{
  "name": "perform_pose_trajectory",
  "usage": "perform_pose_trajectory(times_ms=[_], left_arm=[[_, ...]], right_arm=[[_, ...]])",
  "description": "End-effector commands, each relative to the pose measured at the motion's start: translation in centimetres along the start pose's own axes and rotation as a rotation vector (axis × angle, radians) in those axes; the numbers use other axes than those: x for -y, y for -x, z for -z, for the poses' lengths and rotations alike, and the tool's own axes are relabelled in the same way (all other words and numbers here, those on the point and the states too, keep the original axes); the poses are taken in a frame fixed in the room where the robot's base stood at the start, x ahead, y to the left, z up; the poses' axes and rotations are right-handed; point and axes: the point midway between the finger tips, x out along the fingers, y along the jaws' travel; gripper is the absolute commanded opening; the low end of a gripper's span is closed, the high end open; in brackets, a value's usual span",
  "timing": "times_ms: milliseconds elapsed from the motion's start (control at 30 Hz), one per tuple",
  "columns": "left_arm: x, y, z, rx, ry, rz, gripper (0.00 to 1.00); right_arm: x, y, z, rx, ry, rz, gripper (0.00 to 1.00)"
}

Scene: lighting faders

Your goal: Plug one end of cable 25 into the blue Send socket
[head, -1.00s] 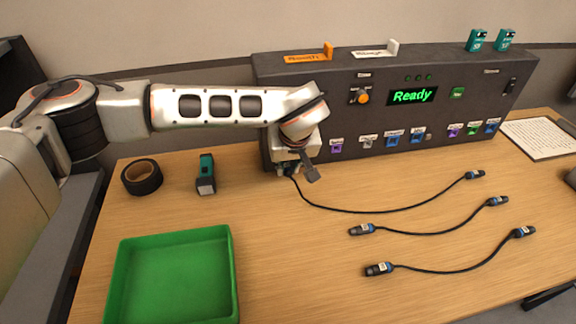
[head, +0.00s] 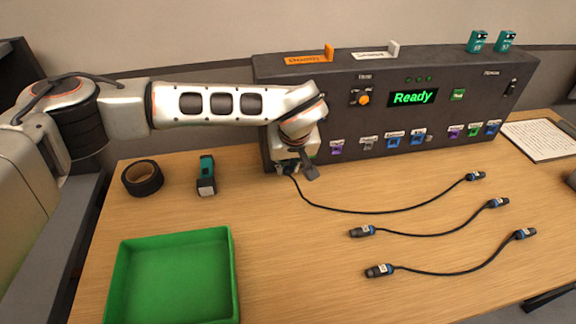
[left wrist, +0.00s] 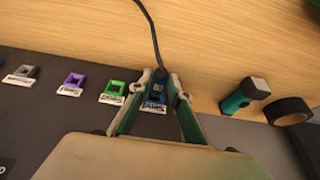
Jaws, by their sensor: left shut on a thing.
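My left gripper (head: 288,168) is shut on one end of the farthest black cable (head: 385,211), at the lower left of the panel. In the left wrist view the gripper (left wrist: 161,77) has its fingers around the dark cable plug (left wrist: 158,85), right at a blue socket (left wrist: 154,98). The plug and fingers cover much of that socket, so I cannot tell how far in the plug is. The cable's other end (head: 475,176) lies free on the table. Its number is too small to read. My right gripper is not in view.
A green socket (left wrist: 115,90) and a purple socket (left wrist: 75,80) are beside the blue one. Two more cables (head: 430,234) (head: 460,271) lie on the table. A green tray (head: 232,280), torch (head: 206,176) and tape roll (head: 142,178) are at left. The panel (head: 455,65) reads Ready.

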Motion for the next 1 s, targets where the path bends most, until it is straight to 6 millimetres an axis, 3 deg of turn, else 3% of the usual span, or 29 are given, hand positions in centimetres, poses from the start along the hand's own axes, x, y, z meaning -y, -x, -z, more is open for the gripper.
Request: perform_pose_trajectory(times_ms=[1000], left_arm=[[0.01,-0.34,0.86,-0.001,0.0,0.0,0.0]], right_arm=[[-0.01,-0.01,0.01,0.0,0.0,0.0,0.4]])
